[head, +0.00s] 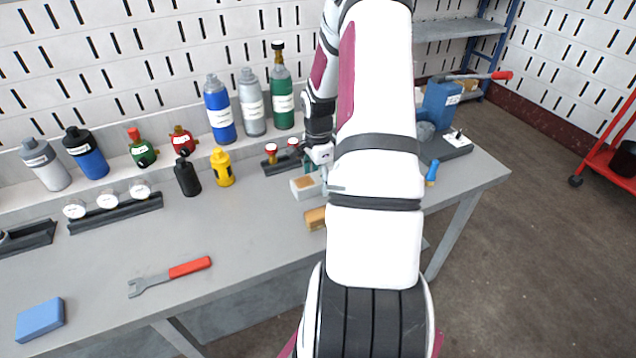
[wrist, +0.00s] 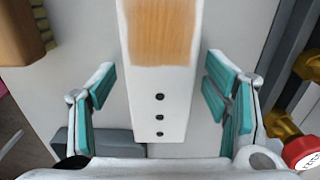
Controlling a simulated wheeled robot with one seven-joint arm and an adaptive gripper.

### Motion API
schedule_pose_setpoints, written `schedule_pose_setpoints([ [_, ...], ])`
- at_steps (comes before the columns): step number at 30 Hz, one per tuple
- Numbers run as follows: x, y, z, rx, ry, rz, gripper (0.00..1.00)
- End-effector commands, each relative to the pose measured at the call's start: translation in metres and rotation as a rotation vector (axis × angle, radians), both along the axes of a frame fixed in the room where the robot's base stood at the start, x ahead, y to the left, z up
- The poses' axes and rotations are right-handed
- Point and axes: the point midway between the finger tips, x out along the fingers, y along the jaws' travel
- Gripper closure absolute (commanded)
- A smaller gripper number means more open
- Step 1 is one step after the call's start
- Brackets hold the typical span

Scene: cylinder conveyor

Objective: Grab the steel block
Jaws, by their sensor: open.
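The block that best fits the steel block is pale, with a tan wood-look patch and dark holes; it (wrist: 145,118) lies between my fingers in the wrist view. In the head view this block (head: 301,194) sits on the bench beside my arm. My gripper (wrist: 165,98) is open, with teal pads on either side of the block and visible gaps at both sides. In the head view my gripper (head: 322,170) is just above the block, partly hidden by my arm.
A wooden block (head: 316,219) lies in front, also at the upper left of the wrist view (wrist: 22,35). Red-knobbed regulators (head: 271,154) stand behind. A grey object (wrist: 66,142) shows at lower left of the wrist view. A wrench (head: 168,276) lies on the open bench front.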

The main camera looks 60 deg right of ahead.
Motion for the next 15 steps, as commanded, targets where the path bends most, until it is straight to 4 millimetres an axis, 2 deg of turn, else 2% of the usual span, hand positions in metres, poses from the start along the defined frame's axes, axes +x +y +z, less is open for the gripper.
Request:
schedule_pose_setpoints([
  [7, 0.0002, -0.0005, -0.0014, -0.001, 0.000, 0.000, 0.30],
  [15, 0.0001, -0.0004, -0.0012, -0.001, 0.000, 0.000, 0.91],
])
